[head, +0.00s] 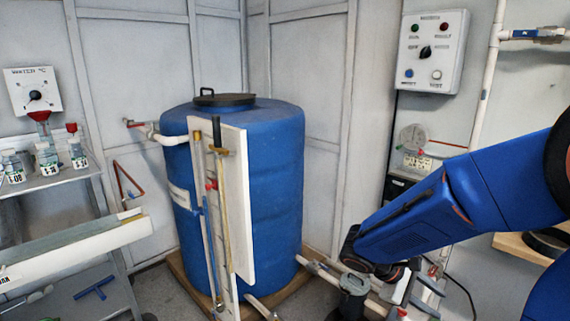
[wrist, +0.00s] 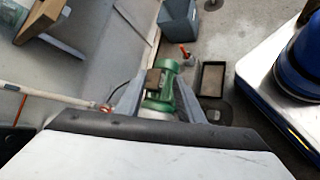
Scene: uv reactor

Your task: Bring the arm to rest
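My blue arm reaches in from the right side of the head view and slopes down to the left. My gripper (head: 408,288) is low, near the floor pipework to the right of the blue tank. In the wrist view its two grey fingers (wrist: 159,92) stand apart, with a gap between them. The gripper looks open and empty. A green pump motor (wrist: 160,83) shows beyond the gap; I cannot tell how far it is from the fingertips.
The large blue tank (head: 265,170) stands in the middle, with a white panel (head: 236,190) in front. A control box (head: 432,52) is on the right wall. A shelf (head: 50,180) with bottles is at left. A dark tray (wrist: 211,79) lies on the floor.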

